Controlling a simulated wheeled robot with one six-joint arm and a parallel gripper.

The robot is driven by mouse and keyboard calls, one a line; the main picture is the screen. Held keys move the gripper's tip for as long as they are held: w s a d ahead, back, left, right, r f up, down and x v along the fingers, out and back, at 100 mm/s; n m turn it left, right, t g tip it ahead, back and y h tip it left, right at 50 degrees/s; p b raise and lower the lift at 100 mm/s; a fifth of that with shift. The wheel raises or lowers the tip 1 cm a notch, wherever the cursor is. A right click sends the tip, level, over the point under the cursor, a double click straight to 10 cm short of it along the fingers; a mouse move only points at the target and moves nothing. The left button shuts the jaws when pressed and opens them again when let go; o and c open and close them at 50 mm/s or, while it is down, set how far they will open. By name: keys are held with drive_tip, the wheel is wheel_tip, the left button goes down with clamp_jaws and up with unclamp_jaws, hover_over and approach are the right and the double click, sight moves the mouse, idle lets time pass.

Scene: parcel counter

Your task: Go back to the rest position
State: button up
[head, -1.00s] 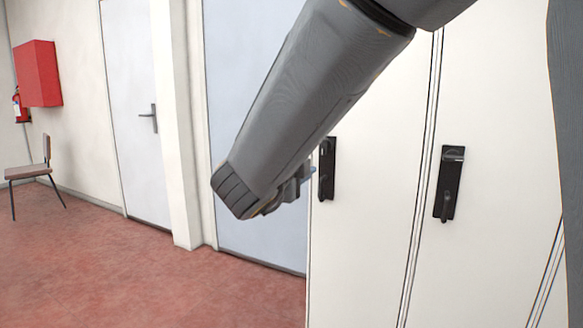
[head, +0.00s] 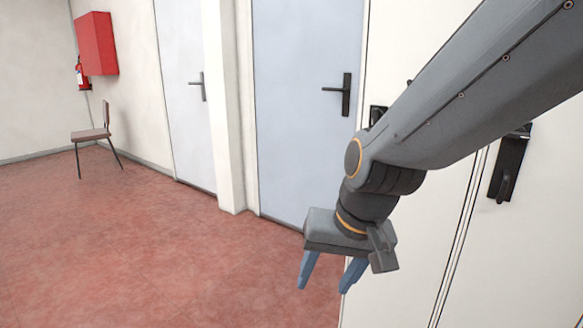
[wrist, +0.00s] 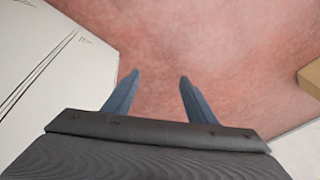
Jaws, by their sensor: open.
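My gripper (head: 326,285) hangs at the end of my arm in the middle right of the head view, its two blue-grey fingers pointing down. The fingers stand apart with nothing between them. In the wrist view my gripper (wrist: 158,88) is also open and empty, over bare red floor. No object is held.
White cabinet doors with black handles (head: 508,166) stand behind my arm at the right. Two pale blue doors (head: 300,120) are left of them. A chair (head: 92,136) and a red wall box (head: 96,44) are at the far left. A tan box corner (wrist: 311,78) shows at the right of the wrist view. The red floor (head: 150,250) is clear.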

drive_tip(key=s+d+f+n+g+h, duration=0.1)
drive_tip(key=s+d+n+g+h, duration=0.15)
drive_tip(key=s+d, duration=0.4)
drive_tip(key=s+d+r+m+p, duration=0.1)
drive_tip(key=d+r+p, duration=0.5)
drive_tip(key=p, duration=0.9)
drive_tip(key=shift+s+d+r+m, duration=0.2)
drive_tip(key=shift+d+r+m, duration=0.15)
drive_tip(key=shift+r+m, duration=0.35)
drive_tip(key=shift+f+g, duration=0.15)
drive_tip(key=shift+g, duration=0.1)
